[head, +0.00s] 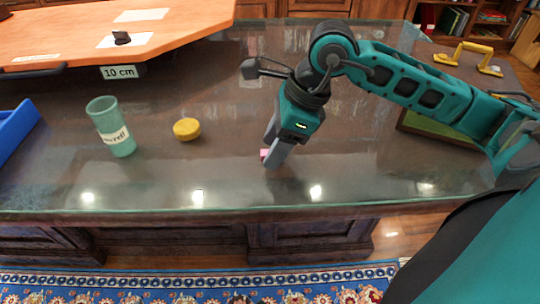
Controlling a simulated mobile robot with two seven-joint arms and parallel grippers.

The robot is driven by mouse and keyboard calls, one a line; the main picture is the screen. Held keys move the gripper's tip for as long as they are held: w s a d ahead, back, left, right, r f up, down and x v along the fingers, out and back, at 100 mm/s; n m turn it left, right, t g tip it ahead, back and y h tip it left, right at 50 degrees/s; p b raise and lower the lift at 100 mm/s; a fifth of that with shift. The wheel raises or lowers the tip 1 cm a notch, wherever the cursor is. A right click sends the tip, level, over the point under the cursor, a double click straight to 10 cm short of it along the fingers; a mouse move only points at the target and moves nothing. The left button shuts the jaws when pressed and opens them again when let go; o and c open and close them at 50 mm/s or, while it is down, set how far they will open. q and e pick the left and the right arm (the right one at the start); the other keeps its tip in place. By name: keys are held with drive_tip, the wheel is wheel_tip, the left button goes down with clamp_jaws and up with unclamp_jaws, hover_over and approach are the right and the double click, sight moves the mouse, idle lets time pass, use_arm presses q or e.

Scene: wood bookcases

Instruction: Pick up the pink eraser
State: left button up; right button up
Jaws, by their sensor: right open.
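The pink eraser (264,155) lies on the dark glossy table, near its front edge. Only a small part of it shows, at the left side of my right gripper's fingers; the rest is hidden behind them. My right gripper (271,154) points down at the eraser with its fingers low, around or just in front of it. I cannot tell whether a finger touches it. The right gripper is open. My left gripper is not in view.
A green cup (113,132) and a round yellow object (187,129) stand to the left. A blue bin (14,128) is at the left edge. A raised wooden board (190,22) with a "10 cm" label covers the back left.

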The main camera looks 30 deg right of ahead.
drive_tip(key=shift+f, duration=0.2)
drive_tip(key=shift+c, duration=0.6)
clamp_jaws()
drive_tip(key=shift+r, duration=0.1)
